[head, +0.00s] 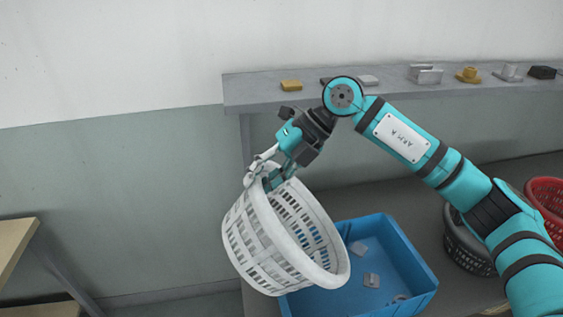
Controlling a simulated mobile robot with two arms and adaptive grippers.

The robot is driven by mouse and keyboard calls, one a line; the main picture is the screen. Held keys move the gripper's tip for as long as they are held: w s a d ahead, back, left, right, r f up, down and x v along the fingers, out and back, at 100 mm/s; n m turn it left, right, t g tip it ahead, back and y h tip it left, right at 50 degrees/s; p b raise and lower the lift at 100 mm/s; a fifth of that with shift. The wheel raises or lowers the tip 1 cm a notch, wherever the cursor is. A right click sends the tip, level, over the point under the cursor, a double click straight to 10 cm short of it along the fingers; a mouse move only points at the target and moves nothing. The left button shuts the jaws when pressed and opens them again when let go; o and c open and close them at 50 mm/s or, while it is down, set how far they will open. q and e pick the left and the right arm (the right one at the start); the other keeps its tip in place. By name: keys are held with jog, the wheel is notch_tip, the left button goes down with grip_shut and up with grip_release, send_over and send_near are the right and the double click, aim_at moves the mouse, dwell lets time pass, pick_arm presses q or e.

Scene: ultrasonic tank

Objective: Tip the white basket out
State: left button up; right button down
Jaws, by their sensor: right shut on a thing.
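The white basket (258,247) is a round, slotted basket in the middle of the head view. My right gripper (268,176) is shut on the basket at its upper left side. The basket is tilted well over, with its open rim facing right and downward, partly over a blue tray (397,253). Several small grey pieces lie in the blue tray. The inside wall that shows through the basket's opening looks empty; the rest of the inside is hidden. My left gripper is not in view.
A grey shelf (312,97) behind holds several small yellow, grey and dark parts. A dark grey basket (463,245) and a red basket (547,200) stand at the right, partly behind my right arm. A wooden surface (14,250) is at the far left.

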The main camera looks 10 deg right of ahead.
jog(key=a+h, duration=0.1)
jog(key=a, duration=0.1)
jog(key=a+f+p, duration=0.1)
jog(key=a, duration=0.1)
jog(key=a+f+h+p, duration=0.1)
jog(key=a, duration=0.1)
jog(key=shift+a+h, duration=0.1)
jog(key=shift+h, duration=0.2)
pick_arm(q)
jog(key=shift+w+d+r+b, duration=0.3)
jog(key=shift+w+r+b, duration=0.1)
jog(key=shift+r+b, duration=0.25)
pick_arm(e)
jog(key=a+f+h, duration=0.6)
jog(key=f+h, duration=0.1)
jog(key=f, duration=0.1)
jog(key=shift+f, duration=0.2)
jog(key=shift+d, duration=0.15)
